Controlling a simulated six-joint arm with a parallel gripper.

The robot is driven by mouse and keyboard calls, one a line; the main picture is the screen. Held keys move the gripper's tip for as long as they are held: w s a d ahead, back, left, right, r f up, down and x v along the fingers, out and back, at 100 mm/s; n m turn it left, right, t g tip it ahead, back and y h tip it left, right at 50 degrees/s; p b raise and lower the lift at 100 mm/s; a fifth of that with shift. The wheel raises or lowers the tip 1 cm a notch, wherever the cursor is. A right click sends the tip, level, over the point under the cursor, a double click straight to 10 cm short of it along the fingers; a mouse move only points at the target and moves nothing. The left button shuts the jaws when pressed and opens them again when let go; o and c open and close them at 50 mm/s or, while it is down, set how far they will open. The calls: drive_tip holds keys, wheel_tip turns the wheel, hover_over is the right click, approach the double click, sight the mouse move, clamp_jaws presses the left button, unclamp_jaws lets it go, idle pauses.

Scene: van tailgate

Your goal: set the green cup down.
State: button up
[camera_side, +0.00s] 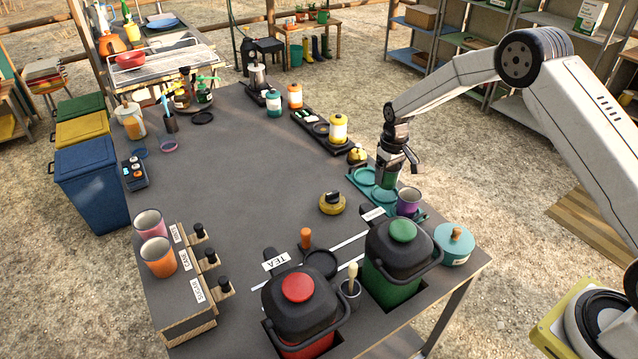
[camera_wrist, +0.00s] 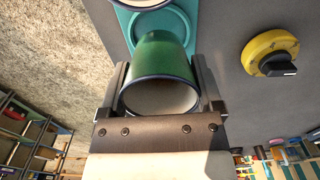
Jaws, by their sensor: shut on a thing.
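My gripper (camera_side: 390,160) is shut on the green cup (camera_wrist: 164,58), with one finger on each side of it. In the wrist view the cup's dark rim and pale inside face the camera. In the side view the green cup (camera_side: 386,181) hangs below my gripper, at the teal tray (camera_side: 360,187) with round recesses. The tray also shows in the wrist view (camera_wrist: 128,20), with a teal ring beyond the cup. I cannot tell whether the cup's base touches the tray.
The middle of the grey table (camera_side: 240,160) is clear.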

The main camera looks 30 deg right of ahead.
sight(387, 182)
drive_tip(key=shift+w+f, duration=0.1)
drive_tip(key=shift+f, duration=1.45)
drive_tip(key=shift+f, duration=0.15)
drive_tip(key=o, duration=1.1)
drive_tip(key=shift+r, duration=6.15)
